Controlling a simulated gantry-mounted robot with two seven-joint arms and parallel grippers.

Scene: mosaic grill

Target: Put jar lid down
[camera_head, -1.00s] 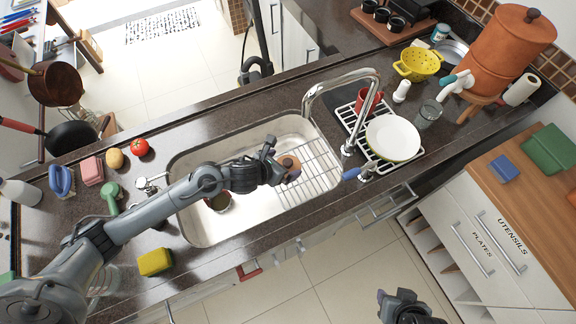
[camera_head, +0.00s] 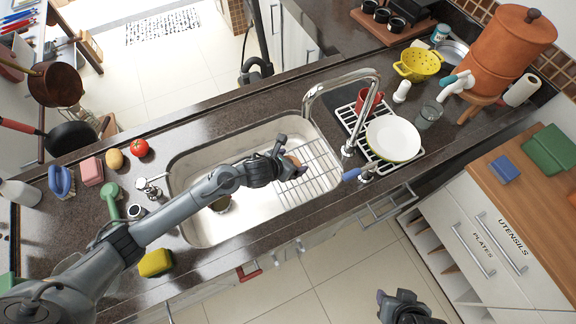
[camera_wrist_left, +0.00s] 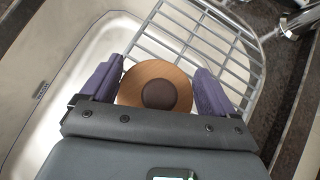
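The jar lid (camera_head: 294,166) is a round light-brown disc. In the left wrist view the lid (camera_wrist_left: 130,88) shows its dark round knob facing the camera. My left gripper (camera_head: 287,153) is over the right part of the sink. In the left wrist view its two purple fingers (camera_wrist_left: 157,84) lie against opposite sides of the lid, so it looks shut on it. The lid is over the wire rack (camera_head: 318,172); its height above the rack is hard to tell. My right gripper (camera_head: 400,301) is at the bottom edge, away from the counter, its opening unclear.
The steel sink (camera_head: 190,228) has a tall faucet (camera_head: 312,95) at its right. A dish rack (camera_head: 345,115) with a white plate (camera_head: 393,138) stands right of it. A yellow sponge (camera_head: 155,262), tomato (camera_head: 139,147) and potato (camera_head: 115,158) lie on the left counter.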

